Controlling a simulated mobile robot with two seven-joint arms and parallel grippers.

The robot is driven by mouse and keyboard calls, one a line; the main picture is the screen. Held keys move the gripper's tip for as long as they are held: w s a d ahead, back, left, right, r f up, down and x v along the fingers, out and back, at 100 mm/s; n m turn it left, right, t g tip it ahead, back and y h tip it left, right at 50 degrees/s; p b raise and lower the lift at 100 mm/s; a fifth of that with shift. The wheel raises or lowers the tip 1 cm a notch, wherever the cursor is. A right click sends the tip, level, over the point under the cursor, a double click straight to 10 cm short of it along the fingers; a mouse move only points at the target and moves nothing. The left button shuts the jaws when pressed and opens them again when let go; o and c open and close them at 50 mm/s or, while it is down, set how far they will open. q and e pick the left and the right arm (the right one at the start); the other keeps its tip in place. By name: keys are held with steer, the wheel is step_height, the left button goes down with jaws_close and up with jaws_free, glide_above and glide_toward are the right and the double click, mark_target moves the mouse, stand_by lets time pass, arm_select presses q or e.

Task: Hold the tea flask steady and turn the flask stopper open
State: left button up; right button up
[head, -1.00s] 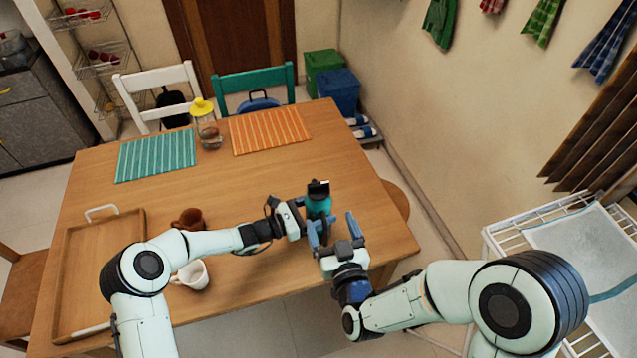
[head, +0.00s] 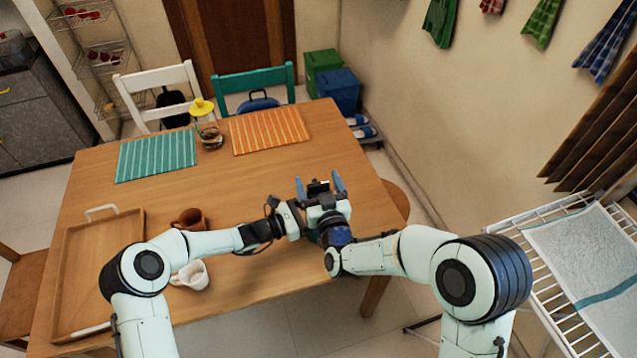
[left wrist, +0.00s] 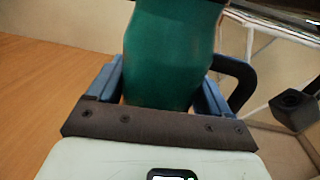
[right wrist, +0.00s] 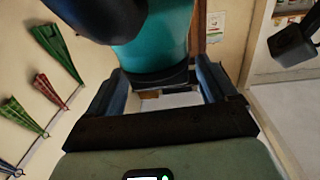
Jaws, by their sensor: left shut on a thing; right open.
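The tea flask has a teal body and a dark stopper. In the head view my right gripper (head: 320,187) largely hides the flask, and the dark stopper (head: 318,186) shows between its fingers. The teal flask (left wrist: 168,50) fills the space between the fingers of my left gripper (left wrist: 160,88), which is shut on its body. In the right wrist view the teal body (right wrist: 158,38) and the dark stopper end (right wrist: 160,77) appear between the fingers of my right gripper. The right gripper is open around the stopper; I cannot tell whether either finger touches it.
A brown cup (head: 188,218) and a white mug (head: 192,275) stand near my left arm, beside a wooden tray (head: 72,270). A yellow-lidded jar (head: 208,130) and two placemats lie toward the back. The table (head: 240,180) between is clear. A white rack (head: 560,290) stands at right.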

steer(key=c, duration=1)
steer(key=shift+d+y, duration=0.1)
steer(key=shift+y, duration=0.2)
steer(key=n+g+y, duration=0.1)
steer(key=n+y, duration=0.1)
steer(key=n+g+y, duration=0.1)
steer(key=n+y, duration=0.1)
steer(key=y, duration=0.1)
steer(key=shift+w+d+g, duration=0.1)
steer(key=shift+w+g, duration=0.05)
steer(key=shift+g, duration=0.15)
steer(key=n+g+y, duration=0.4)
steer(key=y, duration=0.1)
steer(key=shift+n+g, duration=0.3)
steer(key=shift+g, duration=0.1)
steer(key=n+g+y, duration=0.1)
steer(key=n+g, duration=0.1)
steer(key=g, duration=0.1)
steer(key=n+g+y, duration=0.1)
steer(key=n+g, duration=0.1)
steer(key=g, duration=0.2)
steer(key=shift+a+n+y, duration=0.2)
steer(key=shift+n+y, duration=0.1)
steer(key=shift+n+g, duration=1.05)
steer(key=shift+g, duration=0.65)
steer(key=shift+n+g, duration=1.05)
steer(key=shift+g, duration=0.65)
steer(key=shift+r+n+g, duration=0.1)
steer(key=shift+n+g, duration=0.3)
